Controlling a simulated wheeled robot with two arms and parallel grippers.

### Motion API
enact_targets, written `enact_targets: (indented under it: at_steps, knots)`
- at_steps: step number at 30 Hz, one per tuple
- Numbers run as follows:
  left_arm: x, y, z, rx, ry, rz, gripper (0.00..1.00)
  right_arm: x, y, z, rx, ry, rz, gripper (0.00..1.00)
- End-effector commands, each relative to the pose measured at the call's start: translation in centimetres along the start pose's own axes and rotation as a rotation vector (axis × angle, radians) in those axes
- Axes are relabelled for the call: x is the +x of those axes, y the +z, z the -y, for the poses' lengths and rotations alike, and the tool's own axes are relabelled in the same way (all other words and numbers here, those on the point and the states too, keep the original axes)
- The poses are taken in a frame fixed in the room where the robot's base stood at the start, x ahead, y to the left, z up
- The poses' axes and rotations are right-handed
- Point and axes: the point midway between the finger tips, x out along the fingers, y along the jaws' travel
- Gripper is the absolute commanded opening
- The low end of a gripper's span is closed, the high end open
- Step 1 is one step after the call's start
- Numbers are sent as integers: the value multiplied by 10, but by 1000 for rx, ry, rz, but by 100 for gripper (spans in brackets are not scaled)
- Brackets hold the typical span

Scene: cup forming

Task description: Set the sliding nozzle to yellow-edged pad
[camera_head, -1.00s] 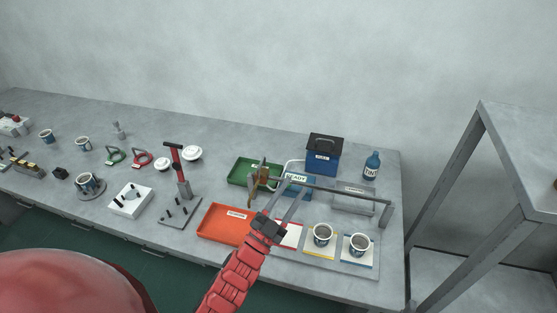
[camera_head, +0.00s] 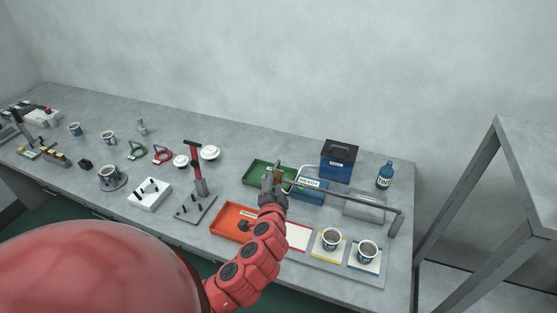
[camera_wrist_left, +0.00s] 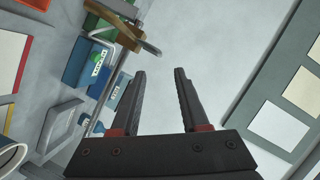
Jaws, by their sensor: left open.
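The sliding nozzle, a brown block (camera_head: 287,175) with a grey tip, sits at the left end of a grey rail (camera_head: 352,195). In the head view my gripper partly hides it. The wrist view shows its brown bar (camera_wrist_left: 122,32) and tip ahead, left of the fingers. My left gripper (camera_head: 272,178) is raised beside the nozzle. In the wrist view its jaws (camera_wrist_left: 160,74) are apart with nothing between them. The yellow-edged pad (camera_head: 317,249) bears a cup (camera_head: 331,238). A red-edged pad (camera_head: 298,237) lies left of it, bare where visible. My right gripper is not in view.
A blue-edged pad (camera_head: 356,262) with a cup (camera_head: 367,251) lies at right. An orange tray (camera_head: 226,222), a green tray (camera_head: 262,172) and a blue READY box (camera_head: 318,194) surround the rail's left end. A bottle (camera_head: 384,175) stands behind.

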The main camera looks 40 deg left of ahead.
Motion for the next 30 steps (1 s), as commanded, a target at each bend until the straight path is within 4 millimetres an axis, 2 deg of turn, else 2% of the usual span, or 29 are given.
enact_targets:
  at_steps: [15, 24, 30]
  knots:
    - [80, -2, 1, -2, 1, -1, 45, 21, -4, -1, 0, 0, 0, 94]
    - [120, -2, 1, -3, 2, -1, 45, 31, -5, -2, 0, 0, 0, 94]
    - [140, -2, 1, -3, -1, -3, 45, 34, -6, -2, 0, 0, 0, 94]
